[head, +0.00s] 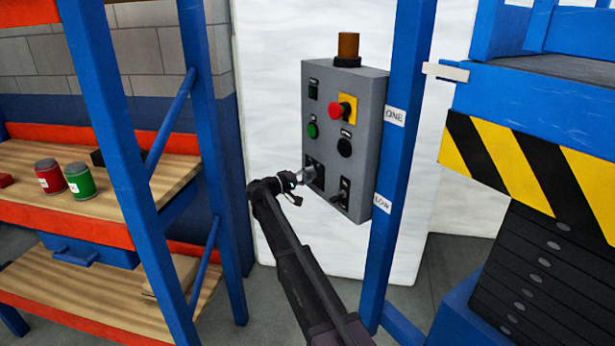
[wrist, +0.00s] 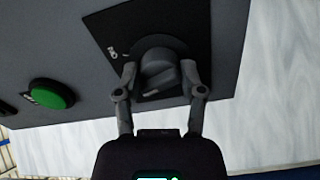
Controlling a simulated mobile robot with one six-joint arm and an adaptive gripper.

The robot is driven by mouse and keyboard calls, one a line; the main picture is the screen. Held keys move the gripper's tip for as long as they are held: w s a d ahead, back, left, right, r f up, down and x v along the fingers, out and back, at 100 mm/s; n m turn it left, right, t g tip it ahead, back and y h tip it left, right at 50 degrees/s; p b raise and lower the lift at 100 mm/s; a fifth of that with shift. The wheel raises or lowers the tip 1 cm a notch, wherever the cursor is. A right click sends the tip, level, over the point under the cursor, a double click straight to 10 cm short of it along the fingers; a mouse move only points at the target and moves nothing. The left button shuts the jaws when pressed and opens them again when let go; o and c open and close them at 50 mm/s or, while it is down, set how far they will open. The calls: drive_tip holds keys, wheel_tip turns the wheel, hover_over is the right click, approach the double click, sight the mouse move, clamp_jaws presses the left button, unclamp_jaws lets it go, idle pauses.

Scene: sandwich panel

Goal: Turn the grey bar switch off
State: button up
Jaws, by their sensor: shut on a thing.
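The grey bar switch (wrist: 160,76) sits on a black square plate (wrist: 108,22) on the control panel (head: 373,95). In the wrist view my gripper (wrist: 160,82) has one finger on each side of the switch's bar and is shut on it. The bar looks slightly tilted in that view. In the head view my gripper (head: 300,178) reaches the lower left of the panel, and the switch there is mostly hidden by the fingers.
The panel also carries a red button (head: 335,110) on yellow, a green button (head: 312,130), a black knob (head: 344,147) and a second lower switch (head: 342,190). A blue post (head: 399,150) stands close right. A shelf (head: 110,185) with cans is left.

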drive_tip(key=shift+w+n, duration=0.1)
drive_tip(key=shift+n, duration=1.1)
drive_tip(key=o, duration=1.1)
drive_tip(key=shift+o, duration=0.2)
drive_tip(key=v, duration=1.2)
drive_tip(key=shift+d, duration=0.15)
